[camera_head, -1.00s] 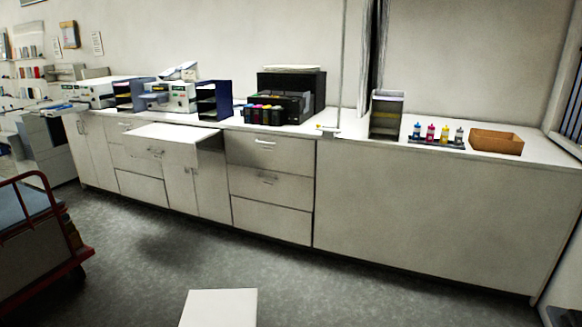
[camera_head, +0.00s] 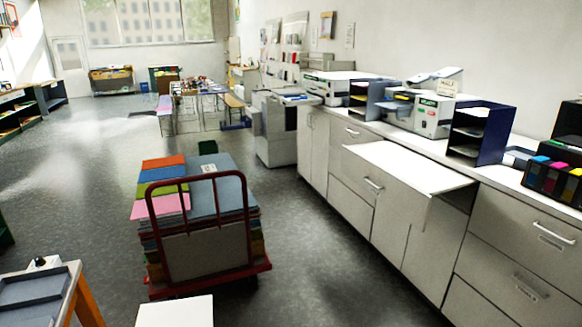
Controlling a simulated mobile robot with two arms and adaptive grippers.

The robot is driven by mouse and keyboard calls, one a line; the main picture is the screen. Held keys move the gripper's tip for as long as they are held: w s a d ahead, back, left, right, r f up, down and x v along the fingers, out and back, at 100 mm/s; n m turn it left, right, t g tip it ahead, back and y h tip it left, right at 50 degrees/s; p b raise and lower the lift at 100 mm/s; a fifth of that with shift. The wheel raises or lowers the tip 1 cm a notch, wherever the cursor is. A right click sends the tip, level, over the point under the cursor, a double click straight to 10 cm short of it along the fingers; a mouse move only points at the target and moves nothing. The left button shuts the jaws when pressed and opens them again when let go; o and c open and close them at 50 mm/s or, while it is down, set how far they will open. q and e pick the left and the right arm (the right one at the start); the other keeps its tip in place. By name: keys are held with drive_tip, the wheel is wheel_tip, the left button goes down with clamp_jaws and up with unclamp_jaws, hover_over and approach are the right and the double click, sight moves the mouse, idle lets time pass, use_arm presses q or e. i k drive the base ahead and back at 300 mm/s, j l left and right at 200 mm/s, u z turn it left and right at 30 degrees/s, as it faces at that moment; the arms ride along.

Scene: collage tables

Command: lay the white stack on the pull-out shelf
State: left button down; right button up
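The pull-out shelf (camera_head: 405,168) is a white board drawn out from the cabinet row on the right, over drawers and doors. Its top is bare. A flat white block, which looks like the white stack (camera_head: 175,312), shows at the bottom edge, left of centre. Only its top far part is in view, and what bears it is cut off by the frame. It stays low in the picture as the view turns. Neither of my grippers is in view.
A red-railed cart (camera_head: 205,240) loaded with coloured paper stands ahead. A table corner with a grey tray (camera_head: 35,288) is at lower left. A dark blue sorter (camera_head: 480,132) and a label printer (camera_head: 433,115) stand on the counter behind the shelf. Floor between cart and cabinets is clear.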

sight(372, 151)
drive_tip(key=i+j+u, duration=0.1)
drive_tip(key=i, duration=0.7)
drive_tip(key=i+j+u, duration=0.1)
drive_tip(key=i, duration=0.75)
drive_tip(key=i+z, duration=0.4)
drive_tip(key=i+j+z, duration=0.15)
drive_tip(key=i+z, duration=0.25)
drive_tip(key=i+j+z, duration=0.2)
drive_tip(key=z, duration=0.2)
drive_tip(key=i+j+z, duration=0.25)
drive_tip(key=z, duration=0.2)
drive_tip(key=i+j+z, duration=0.2)
drive_tip(key=j+z, duration=0.2)
drive_tip(key=i+j+z, duration=0.1)
drive_tip(key=j, duration=0.25)
drive_tip(key=i+j+z, duration=0.1)
drive_tip(key=j, duration=0.25)
drive_tip(key=i+j+z, duration=0.1)
drive_tip(key=j, duration=0.3)
